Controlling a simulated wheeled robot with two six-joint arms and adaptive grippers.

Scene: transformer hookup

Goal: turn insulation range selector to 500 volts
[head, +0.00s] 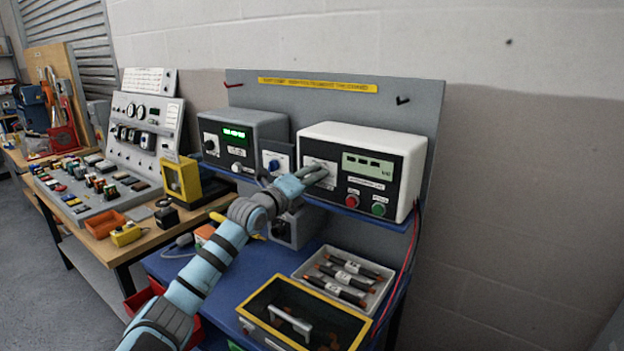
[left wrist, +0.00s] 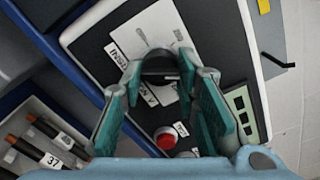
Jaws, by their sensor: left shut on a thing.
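The white-cased tester (head: 365,135) stands on the blue shelf, with a dark front, a lit display (head: 368,166), a red button (head: 352,201) and a green button (head: 378,209). My left gripper (head: 312,177) is at the left part of this front, over the pale selector plate (head: 320,163). In the left wrist view its fingertips (left wrist: 160,72) are closed around a dark rounded knob (left wrist: 160,64), the range selector. The fingers hide most of the knob, and its pointer setting cannot be read. The red button (left wrist: 165,138) shows below the fingers. My right gripper is not in view.
A grey unit with a green display (head: 237,133) stands to the left on the shelf. Below are a tray of dark rods (head: 300,272) and a yellow-rimmed bin (head: 250,322). Red and black leads (head: 408,250) hang at the right edge.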

